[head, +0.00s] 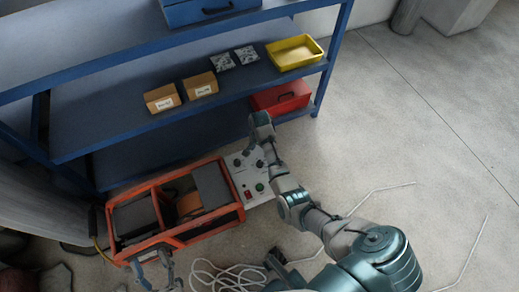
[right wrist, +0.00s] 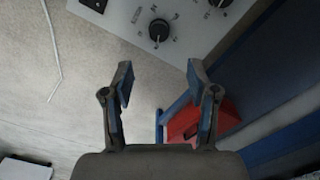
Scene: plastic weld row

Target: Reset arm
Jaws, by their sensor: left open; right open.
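A light grey control panel (head: 250,180) with several dark knobs and green and red buttons sits on the right end of an orange-framed machine (head: 180,242). My right arm reaches up past the panel's right side in the head view; its fingers are hard to make out there. In the right wrist view my right gripper (right wrist: 160,85) is open and empty, its fingers apart. The panel (right wrist: 190,22) with a black knob (right wrist: 159,30) lies beyond the fingertips, with no contact visible. My left gripper (head: 157,272) is open near the machine's lower front edge, partly cut off by the frame.
A blue shelf rack (head: 160,130) stands behind, holding two cardboard boxes (head: 180,92), a yellow tray (head: 294,53) and a red bin (head: 280,97). The red bin (right wrist: 222,117) shows near my right finger. White cable (head: 228,277) lies on the floor. The right floor is mostly clear.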

